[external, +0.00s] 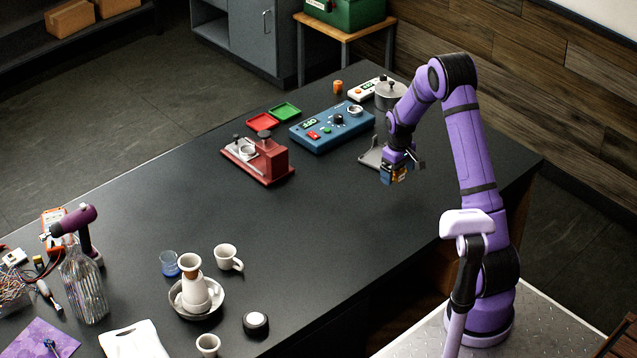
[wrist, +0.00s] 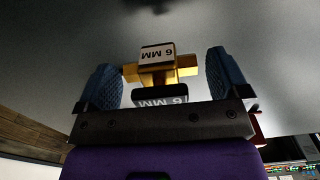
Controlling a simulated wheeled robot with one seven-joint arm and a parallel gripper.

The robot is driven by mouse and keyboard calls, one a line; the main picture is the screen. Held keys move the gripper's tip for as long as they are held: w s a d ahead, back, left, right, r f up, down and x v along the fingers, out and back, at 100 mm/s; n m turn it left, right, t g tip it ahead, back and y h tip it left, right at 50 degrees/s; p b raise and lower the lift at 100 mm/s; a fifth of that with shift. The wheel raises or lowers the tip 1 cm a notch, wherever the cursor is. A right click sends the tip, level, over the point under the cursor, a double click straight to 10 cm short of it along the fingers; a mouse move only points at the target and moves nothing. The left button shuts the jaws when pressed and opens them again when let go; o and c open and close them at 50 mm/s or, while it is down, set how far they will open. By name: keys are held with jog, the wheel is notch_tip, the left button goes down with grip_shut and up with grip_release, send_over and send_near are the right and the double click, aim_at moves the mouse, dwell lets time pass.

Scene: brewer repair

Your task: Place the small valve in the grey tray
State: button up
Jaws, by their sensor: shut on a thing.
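My gripper (external: 395,174) hangs above the right part of the dark table, fingers down. The valve shows as a small golden patch (external: 400,175) between the fingers in the external view. It appears to be held clear of the table. A flat grey piece (external: 370,157) lies just behind and left of my gripper, partly hidden by my arm. I cannot tell whether it is the grey tray.
A blue control box (external: 330,130), red tray (external: 262,122), green tray (external: 286,111) and red fixture (external: 265,160) stand left of my gripper. A grey metal pot (external: 390,94) stands behind. Cups and a glass bottle (external: 82,280) are at the front left. The middle of the table is clear.

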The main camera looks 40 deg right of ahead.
jog(key=d, duration=0.2)
jog(key=w+d+f, duration=0.1)
jog(key=d, duration=0.1)
jog(key=shift+d, duration=0.1)
jog(key=w+d, duration=0.2)
jog(key=w, duration=0.2)
jog(key=w+d+f, duration=0.1)
jog(key=w+d, duration=0.1)
jog(key=w, duration=0.3)
jog(key=w+d, duration=0.2)
jog(key=w, duration=0.3)
jog(key=shift+d+f, duration=0.15)
jog(key=shift+f, duration=1.85)
jog(key=shift+f, duration=0.2)
